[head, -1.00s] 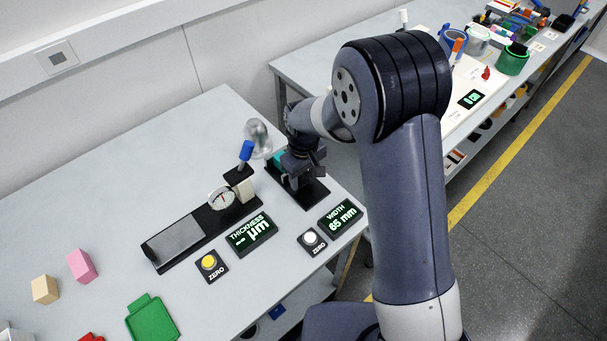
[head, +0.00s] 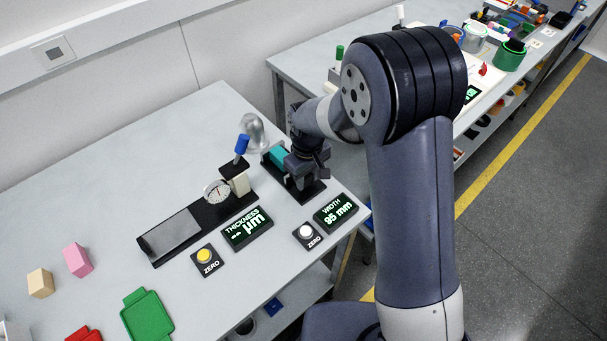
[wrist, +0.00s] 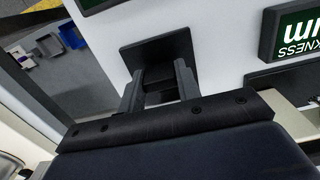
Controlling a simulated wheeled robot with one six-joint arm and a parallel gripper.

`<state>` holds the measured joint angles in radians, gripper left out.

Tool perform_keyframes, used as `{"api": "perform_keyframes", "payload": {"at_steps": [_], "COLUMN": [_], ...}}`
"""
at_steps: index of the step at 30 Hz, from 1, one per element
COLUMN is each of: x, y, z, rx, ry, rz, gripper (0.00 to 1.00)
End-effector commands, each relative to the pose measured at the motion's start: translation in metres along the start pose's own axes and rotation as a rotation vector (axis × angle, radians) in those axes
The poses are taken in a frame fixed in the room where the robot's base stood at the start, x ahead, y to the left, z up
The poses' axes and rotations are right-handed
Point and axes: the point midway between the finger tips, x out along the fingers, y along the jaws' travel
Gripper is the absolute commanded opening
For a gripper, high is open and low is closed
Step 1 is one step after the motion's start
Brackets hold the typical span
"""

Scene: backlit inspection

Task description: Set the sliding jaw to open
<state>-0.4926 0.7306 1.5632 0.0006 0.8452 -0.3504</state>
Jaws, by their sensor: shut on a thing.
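The width gauge is a black base (head: 313,192) on the grey bench with a teal block (head: 278,155) at its far left end. My gripper (head: 303,166) is over this base, to the right of the teal block. In the wrist view my gripper (wrist: 158,80) has its two fingers on either side of a dark block, the sliding jaw (wrist: 157,73), and is shut on it. My gripper and wrist hide most of the jaw in the head view. The width display (head: 336,211) reads about 95 mm.
A thickness gauge with a dial (head: 216,191) and blue-tipped lever (head: 241,146) stands left of my gripper. Its display (head: 246,228), a yellow zero button (head: 204,256) and a white zero button (head: 305,231) lie in front. The bench's left part holds coloured blocks and clear patches.

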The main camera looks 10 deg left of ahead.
Motion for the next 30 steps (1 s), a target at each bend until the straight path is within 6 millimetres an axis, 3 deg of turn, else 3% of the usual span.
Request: {"api": "perform_keyframes", "payload": {"at_steps": [8,9,16,25,30], "x": [0.0,0.0,0.0,-0.003,-0.023], "y": [0.0,0.0,0.0,0.0,0.0], "z": [0.004,0.004,0.003,0.002,0.002], "rx": [-0.001,-0.001,-0.001,0.0,0.0], "ry": [-0.009,-0.009,-0.006,-0.003,0.001], "rz": [-0.001,-0.002,-0.001,0.0,0.001], "gripper": [0.0,0.35,0.54,0.55,0.55]}}
